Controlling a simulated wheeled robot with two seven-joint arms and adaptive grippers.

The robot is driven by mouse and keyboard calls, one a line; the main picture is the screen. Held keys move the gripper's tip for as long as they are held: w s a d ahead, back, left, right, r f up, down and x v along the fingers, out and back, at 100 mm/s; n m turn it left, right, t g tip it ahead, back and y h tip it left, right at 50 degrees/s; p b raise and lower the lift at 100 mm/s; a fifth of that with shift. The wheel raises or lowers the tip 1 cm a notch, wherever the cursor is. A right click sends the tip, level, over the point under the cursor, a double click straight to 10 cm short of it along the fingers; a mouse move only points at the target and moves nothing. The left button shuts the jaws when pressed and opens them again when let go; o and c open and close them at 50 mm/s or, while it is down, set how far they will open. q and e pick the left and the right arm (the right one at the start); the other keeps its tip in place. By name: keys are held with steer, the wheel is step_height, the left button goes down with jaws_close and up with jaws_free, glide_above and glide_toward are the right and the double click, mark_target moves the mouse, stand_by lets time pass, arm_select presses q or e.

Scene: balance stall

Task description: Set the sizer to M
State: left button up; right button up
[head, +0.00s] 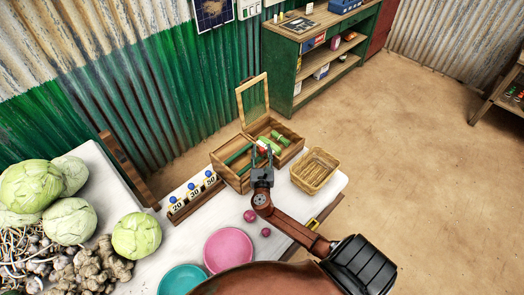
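No part reading M can be made out, and I cannot tell for certain which thing is the sizer. A wooden box (222,158) with compartments stands at the back of the white table, its framed lid (253,99) raised. Green bars or rolls (281,138) and a small red-and-white piece show inside it. My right gripper (262,152) is over the front of the box, close to the red-and-white piece. Its two fingers look apart, with nothing clearly held; contact with the box cannot be told. My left gripper is not in view.
A wooden rack (196,200) with blue-topped pieces over labels 20, 30 and 50 stands left of the box. A wicker basket (315,170) is right of it. Pink (228,249) and teal (183,280) plates, small pink balls and cabbages (136,235) lie in front and left.

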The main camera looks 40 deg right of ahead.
steer(key=shift+w+d, duration=0.1)
steer(key=shift+d, duration=0.05)
jaws_close()
stand_by(0.4)
